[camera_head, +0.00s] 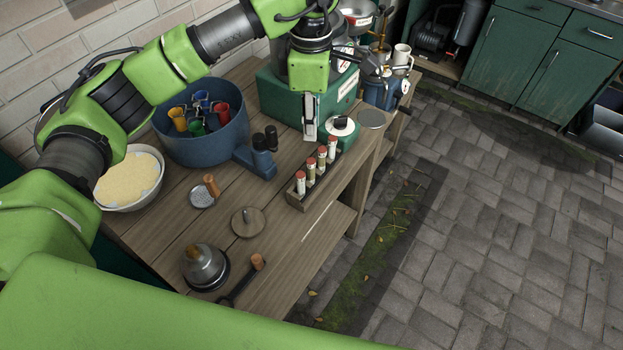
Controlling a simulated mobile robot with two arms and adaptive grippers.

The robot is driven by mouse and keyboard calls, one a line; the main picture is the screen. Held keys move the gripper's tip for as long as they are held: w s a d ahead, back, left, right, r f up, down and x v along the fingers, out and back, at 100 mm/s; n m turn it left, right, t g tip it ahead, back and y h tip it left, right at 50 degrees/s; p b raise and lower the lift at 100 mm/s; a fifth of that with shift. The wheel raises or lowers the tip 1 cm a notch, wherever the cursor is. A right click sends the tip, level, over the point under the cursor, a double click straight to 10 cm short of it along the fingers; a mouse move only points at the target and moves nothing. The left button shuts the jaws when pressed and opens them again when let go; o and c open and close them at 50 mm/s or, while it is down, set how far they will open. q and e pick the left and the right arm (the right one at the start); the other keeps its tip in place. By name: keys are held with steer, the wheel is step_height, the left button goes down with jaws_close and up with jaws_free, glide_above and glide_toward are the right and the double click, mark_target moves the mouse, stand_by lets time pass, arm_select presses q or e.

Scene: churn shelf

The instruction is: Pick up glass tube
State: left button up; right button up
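Several glass tubes (311,174) with red caps stand upright in a row in a small wooden rack (317,188) near the table's right edge. My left gripper (310,134) points down just behind the rack, close to the far tubes. Its fingers show edge-on as a narrow grey-white shape, so the gap between them cannot be made out. No tube shows in its fingers. My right gripper is not in view.
A blue tub (238,140) with coloured cups stands left of the gripper, and a green box (272,95) behind it. Dark cylinders (260,143) stand left of the rack. A bowl (118,199), wooden lid (248,223) and metal bell-shaped piece (204,266) occupy the nearer table.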

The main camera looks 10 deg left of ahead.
mark_target(311, 161)
arm_select(q)
step_height(311, 161, down, 9)
steer(key=shift+r+p, duration=0.1)
steer(key=shift+p, duration=1.15)
steer(key=shift+f, duration=0.25)
step_height(311, 161, down, 5)
steer(key=p, duration=0.3)
steer(key=shift+w+r, duration=0.1)
steer(key=shift+r, duration=0.05)
steer(key=shift+f, duration=0.35)
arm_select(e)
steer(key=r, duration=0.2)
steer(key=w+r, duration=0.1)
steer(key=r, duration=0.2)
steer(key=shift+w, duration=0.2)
arm_select(q)
jaws_close()
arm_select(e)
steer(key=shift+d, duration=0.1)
